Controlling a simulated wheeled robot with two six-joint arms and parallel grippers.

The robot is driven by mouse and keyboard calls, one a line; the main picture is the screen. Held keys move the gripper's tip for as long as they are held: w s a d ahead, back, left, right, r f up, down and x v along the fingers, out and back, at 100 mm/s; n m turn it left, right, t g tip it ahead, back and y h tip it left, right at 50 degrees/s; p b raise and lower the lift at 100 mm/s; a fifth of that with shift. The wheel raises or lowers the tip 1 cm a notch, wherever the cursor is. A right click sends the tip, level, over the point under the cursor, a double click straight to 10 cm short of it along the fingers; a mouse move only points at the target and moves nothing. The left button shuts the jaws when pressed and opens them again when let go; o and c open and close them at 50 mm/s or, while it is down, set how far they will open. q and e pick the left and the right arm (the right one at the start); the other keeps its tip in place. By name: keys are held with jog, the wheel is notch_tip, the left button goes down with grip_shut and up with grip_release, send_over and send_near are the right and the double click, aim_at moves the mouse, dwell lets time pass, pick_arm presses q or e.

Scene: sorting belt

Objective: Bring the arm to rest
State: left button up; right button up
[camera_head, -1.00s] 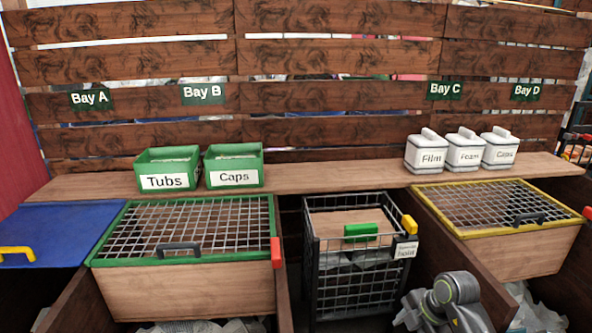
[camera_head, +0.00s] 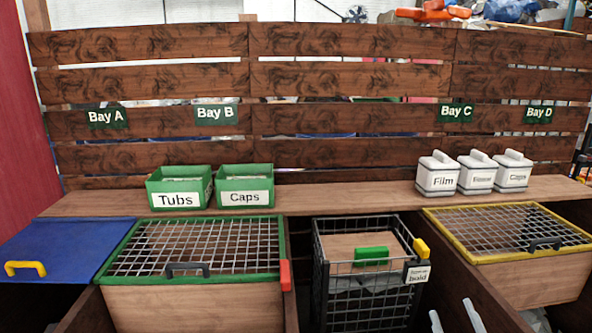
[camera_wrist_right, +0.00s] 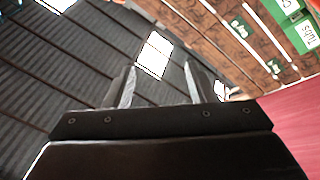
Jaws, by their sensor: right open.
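My right gripper (camera_head: 454,318) shows only by its two pale fingertips at the bottom edge of the head view, right of the black wire basket. The fingers stand apart with nothing between them. In the right wrist view the same gripper (camera_wrist_right: 160,88) is open and empty, tilted up toward a dark ribbed roof and the slatted wall. The rest of the right arm is out of the head view. My left gripper is in neither view.
A black wire basket (camera_head: 318,290) with a green-handled lid stands in the middle. A green-framed mesh lid (camera_head: 128,240) and blue lid (camera_head: 50,243) are at left, a yellow-framed mesh lid (camera_head: 480,258) at right. Green tubs (camera_head: 180,172) and white canisters (camera_head: 437,170) stand on the shelf (camera_head: 330,200).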

jog(key=s+d+f+m+g+h, duration=0.8)
jog(key=s+d+f+m+g, duration=0.1)
jog(key=s+f+m, duration=0.15)
jog(key=s+a+f+n+g+y, duration=0.1)
jog(key=s+a+f+g+y, duration=0.1)
jog(key=s+a+f+g, duration=0.3)
jog(key=s+f+g+y, duration=0.1)
jog(key=s+f+y, duration=0.15)
jog(key=s, duration=0.35)
jog(key=s+a+f+n+g+y, duration=0.1)
jog(key=s+a+f+g, duration=0.25)
jog(key=s, duration=0.25)
notch_tip(320, 180, down, 28)
jog(key=d+r+g+b, duration=0.1)
jog(key=d+b, duration=0.2)
jog(key=s+a+f+g+b, duration=0.1)
jog(key=s+f+b, duration=0.1)
jog(key=s+f, duration=1.2)
notch_tip(320, 180, down, 4)
jog(key=shift+s+a+f+m+y, duration=0.25)
jog(key=shift+s+a+m+y, duration=0.05)
jog(key=shift+a+m+y, duration=0.1)
